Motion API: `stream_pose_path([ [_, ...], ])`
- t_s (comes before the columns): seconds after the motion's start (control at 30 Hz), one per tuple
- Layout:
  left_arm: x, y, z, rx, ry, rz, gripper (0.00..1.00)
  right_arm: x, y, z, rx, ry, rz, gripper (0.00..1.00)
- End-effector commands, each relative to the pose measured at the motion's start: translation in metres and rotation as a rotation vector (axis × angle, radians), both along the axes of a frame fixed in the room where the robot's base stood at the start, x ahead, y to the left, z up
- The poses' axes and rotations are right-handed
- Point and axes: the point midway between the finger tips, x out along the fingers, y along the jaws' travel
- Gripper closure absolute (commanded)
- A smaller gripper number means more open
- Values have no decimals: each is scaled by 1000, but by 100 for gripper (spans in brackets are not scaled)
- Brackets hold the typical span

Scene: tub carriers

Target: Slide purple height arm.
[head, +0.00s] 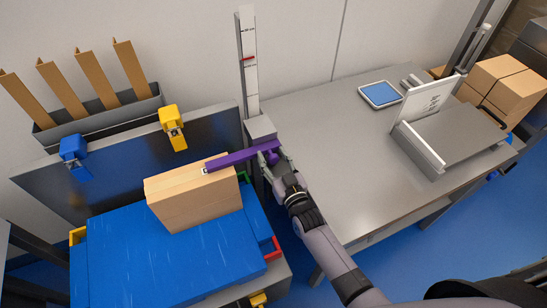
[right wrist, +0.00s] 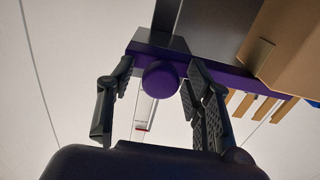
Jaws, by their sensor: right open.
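The purple height arm (head: 238,158) reaches out to the left from the upright scale post (head: 248,65), low on it. Its left end lies over or against the top of a tan wooden block (head: 195,196); I cannot tell if they touch. My right gripper (head: 270,163) is at the arm's right end. In the right wrist view my right gripper (right wrist: 160,95) is open, with its fingers on either side of a round purple knob (right wrist: 160,79) on the arm. A gap shows between the knob and the fingers. My left gripper is not in view.
The block stands on a blue-topped platform (head: 130,255) with a grey back panel (head: 60,175) bearing blue (head: 73,153) and yellow (head: 172,125) clamps. A steel table (head: 340,150) at right carries a blue-topped pad (head: 380,94) and a grey plate device (head: 450,140).

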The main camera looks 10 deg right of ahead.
Motion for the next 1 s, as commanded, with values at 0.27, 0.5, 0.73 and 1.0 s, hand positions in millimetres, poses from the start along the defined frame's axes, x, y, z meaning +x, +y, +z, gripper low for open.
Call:
stream_pose_path([
  [0.27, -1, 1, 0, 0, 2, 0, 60, 0, 0, 0, 0, 0, 0, 69],
  [0.5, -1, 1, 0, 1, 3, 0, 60, 0, 0, 0, 0, 0, 0, 85],
  [0.73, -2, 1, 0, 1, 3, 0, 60, -1, 0, 0, 0, 0, 0, 100],
  [1.0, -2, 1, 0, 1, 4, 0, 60, -1, 0, 0, 0, 0, 0, 100],
])
